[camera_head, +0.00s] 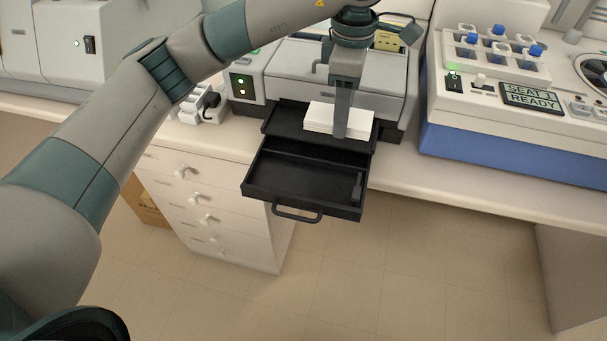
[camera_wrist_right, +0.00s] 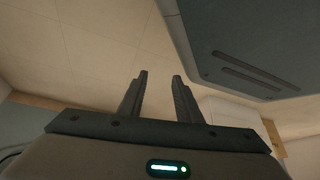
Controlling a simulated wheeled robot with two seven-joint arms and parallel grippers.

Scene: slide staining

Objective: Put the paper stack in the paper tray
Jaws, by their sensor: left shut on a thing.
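The white paper stack (camera_head: 318,116) is at the back of the black paper tray (camera_head: 262,186), which is pulled out from the grey machine. My left gripper (camera_head: 341,130) points down at the stack's front right part and is shut on it. Its finger hides a strip of the stack. I cannot tell whether the stack rests on the tray or is just above it. The front of the tray is bare. My right gripper (camera_wrist_right: 160,80) shows in the right wrist view with its two fingers apart and nothing between them.
The grey machine (camera_head: 290,68) stands behind the tray. A blue and white station (camera_head: 480,150) with blue-capped bottles and a "SEAT 1 READY" display is at the right. White drawers (camera_head: 190,200) are below the counter. The tray's handle (camera_head: 297,216) juts out over the floor.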

